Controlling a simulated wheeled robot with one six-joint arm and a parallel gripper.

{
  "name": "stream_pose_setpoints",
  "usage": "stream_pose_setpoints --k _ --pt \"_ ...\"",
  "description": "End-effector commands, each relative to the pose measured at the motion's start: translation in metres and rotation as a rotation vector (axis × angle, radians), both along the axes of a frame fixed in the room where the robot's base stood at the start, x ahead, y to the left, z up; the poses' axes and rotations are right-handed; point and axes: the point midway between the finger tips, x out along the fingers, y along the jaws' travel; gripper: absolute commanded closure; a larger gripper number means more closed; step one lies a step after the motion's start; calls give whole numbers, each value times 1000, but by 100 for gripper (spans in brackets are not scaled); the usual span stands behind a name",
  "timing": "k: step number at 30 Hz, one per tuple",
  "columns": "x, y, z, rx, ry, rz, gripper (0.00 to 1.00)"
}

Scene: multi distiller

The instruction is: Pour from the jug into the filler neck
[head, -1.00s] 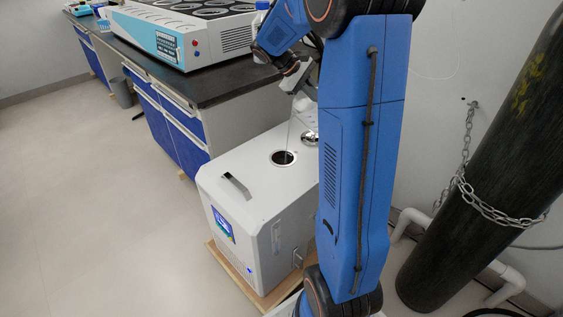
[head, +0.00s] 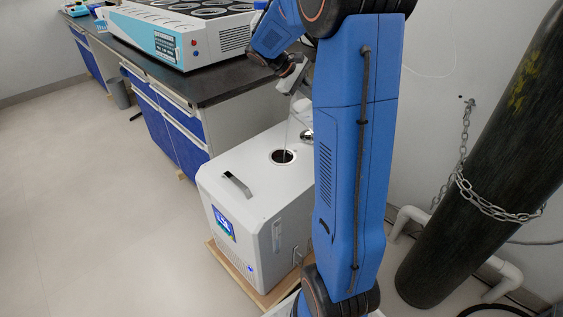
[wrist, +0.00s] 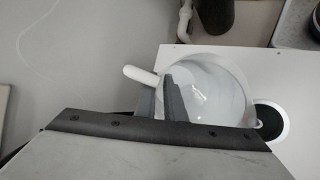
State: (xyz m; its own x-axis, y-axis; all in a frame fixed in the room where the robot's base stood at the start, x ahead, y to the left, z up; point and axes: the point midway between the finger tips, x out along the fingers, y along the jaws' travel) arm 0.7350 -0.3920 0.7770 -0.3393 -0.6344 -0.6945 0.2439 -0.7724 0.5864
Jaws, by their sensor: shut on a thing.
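The jug (wrist: 215,85) is a translucent white vessel with a white handle (wrist: 140,75), in the wrist view. My gripper (wrist: 163,100) is shut on the jug near its handle. In the head view the jug (head: 300,113) is partly hidden behind my blue arm, tilted above the white machine. A thin clear stream (head: 286,135) runs from it down to the filler neck (head: 283,156), a round dark opening in the machine's top. The filler neck (wrist: 268,120) also shows in the wrist view, right beside the jug's edge. The liquid level inside is hard to tell.
The white machine (head: 240,170) stands on a wooden base beside a dark-topped bench (head: 205,85). A round metal cap (head: 306,136) sits near the opening. A chained dark gas cylinder (head: 480,170) and white pipes stand at the right. The floor at left is clear.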

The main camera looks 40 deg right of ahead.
Motion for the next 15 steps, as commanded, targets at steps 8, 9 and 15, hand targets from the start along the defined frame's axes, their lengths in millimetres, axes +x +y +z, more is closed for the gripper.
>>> stream_pose_setpoints --k 8,9,15 --pt "0 -2 1 -17 -1 -1 100" --pt "0 -2 1 -19 -1 -1 100" --pt "-1 -4 1 -30 -1 -1 100"
